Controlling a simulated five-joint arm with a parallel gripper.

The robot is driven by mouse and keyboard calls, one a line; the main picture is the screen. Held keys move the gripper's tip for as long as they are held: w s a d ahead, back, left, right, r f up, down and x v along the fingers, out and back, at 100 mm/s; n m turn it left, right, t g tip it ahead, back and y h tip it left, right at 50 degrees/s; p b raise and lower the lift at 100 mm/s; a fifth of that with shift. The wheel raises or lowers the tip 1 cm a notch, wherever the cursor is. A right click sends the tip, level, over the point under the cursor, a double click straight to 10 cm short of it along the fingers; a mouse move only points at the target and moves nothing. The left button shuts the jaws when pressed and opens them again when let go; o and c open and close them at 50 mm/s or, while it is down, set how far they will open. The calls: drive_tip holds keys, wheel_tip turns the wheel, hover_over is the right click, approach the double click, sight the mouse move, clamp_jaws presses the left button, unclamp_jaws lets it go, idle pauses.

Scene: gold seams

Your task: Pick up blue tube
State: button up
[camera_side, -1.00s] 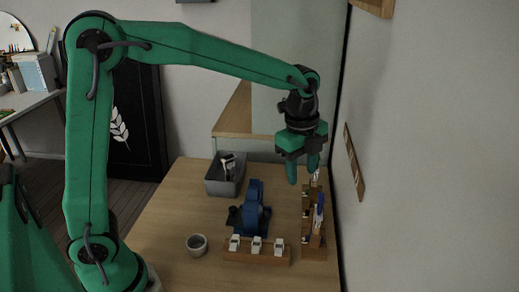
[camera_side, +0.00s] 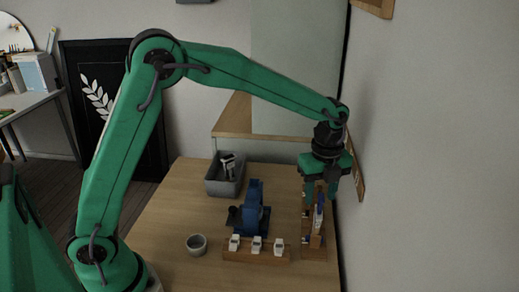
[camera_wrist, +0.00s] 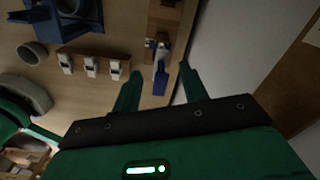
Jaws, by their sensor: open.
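The blue tube (camera_side: 319,214) stands in a wooden rack (camera_side: 314,252) at the right side of the table. In the wrist view the blue tube (camera_wrist: 161,80) shows between my two fingers, with the rack (camera_wrist: 165,18) beyond it. My gripper (camera_side: 320,199) points down over the rack, with its fingers apart and nothing held. In the wrist view my gripper (camera_wrist: 158,75) has a finger on each side of the tube, with gaps visible. The gripper partly hides the far part of the rack in the side view. I cannot tell the exact height between fingertips and tube.
A wooden holder (camera_side: 257,257) with three white pieces stands left of the rack. A blue device (camera_side: 252,213) is behind it. A grey bin (camera_side: 224,181) and a small grey cup (camera_side: 196,245) are farther left. The wall (camera_side: 430,190) is close on the right.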

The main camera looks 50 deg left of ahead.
sight(318, 209)
drive_tip(key=shift+f, duration=0.25)
drive_tip(key=shift+f, duration=2.5)
clamp_jaws()
